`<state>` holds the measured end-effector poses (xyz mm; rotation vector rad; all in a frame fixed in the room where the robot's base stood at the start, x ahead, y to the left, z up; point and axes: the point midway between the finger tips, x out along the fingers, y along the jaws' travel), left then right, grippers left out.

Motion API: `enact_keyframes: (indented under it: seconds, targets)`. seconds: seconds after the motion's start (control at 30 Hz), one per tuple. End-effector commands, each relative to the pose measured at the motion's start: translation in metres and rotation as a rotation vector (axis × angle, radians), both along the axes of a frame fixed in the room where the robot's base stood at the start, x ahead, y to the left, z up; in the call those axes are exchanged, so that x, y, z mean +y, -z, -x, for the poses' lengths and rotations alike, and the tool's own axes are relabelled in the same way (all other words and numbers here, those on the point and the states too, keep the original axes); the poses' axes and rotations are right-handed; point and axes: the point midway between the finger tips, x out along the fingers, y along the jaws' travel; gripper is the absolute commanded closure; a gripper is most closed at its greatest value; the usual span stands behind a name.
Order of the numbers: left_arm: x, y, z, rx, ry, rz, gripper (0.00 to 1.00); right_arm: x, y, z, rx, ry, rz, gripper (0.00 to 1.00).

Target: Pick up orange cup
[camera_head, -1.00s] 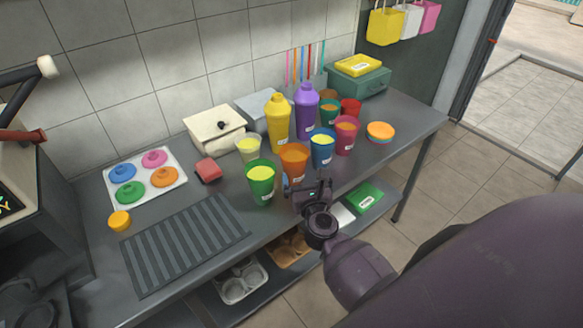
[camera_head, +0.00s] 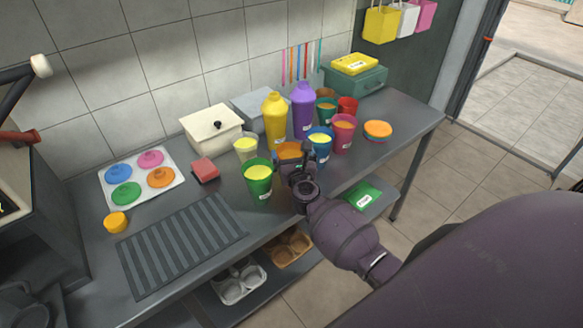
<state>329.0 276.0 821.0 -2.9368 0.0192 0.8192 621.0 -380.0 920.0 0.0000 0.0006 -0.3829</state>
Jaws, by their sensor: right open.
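The orange cup (camera_head: 287,147) stands on the grey counter among other cups, between the green cup and the blue cup. Its rim and orange contents show; its lower front is hidden behind my right gripper. My right gripper (camera_head: 290,160) is open at the front of the orange cup, its arm coming in from the lower right. I cannot tell whether its fingers touch the cup or reach around it. My left gripper is not in view.
Close by stand a green cup (camera_head: 258,180), a blue cup (camera_head: 320,145), a pink cup (camera_head: 343,132) and a pale cup (camera_head: 246,148). Behind are yellow (camera_head: 275,121) and purple (camera_head: 303,112) shakers. A ridged dark mat (camera_head: 182,243) lies at the left front.

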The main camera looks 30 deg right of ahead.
Motion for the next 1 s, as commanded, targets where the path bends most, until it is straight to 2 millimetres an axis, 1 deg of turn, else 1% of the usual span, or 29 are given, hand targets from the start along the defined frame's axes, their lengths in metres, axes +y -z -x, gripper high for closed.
enact_keyframes:
  seconds: [0.17,0.2,0.27,0.6,0.67,1.0]
  targets:
    - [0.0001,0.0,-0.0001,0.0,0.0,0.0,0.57,0.0,-0.0003,-0.0004,0.0,0.0,-0.001,0.0]
    - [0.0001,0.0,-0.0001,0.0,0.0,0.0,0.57,0.0,-0.0003,-0.0004,0.0,0.0,0.0,0.02]
    - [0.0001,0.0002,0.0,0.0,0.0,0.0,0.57,0.0001,-0.0003,-0.0004,0.0,0.0,0.0,0.11]
    - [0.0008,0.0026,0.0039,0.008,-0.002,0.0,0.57,0.0002,-0.0003,-0.0002,0.0,0.0,0.0,0.63]
    - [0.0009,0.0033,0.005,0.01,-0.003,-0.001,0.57,0.0003,-0.0014,-0.0007,-0.002,-0.001,0.0,0.7]
    - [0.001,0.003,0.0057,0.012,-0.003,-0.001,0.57,0.0003,-0.0024,-0.0007,-0.002,-0.001,0.0,0.71]
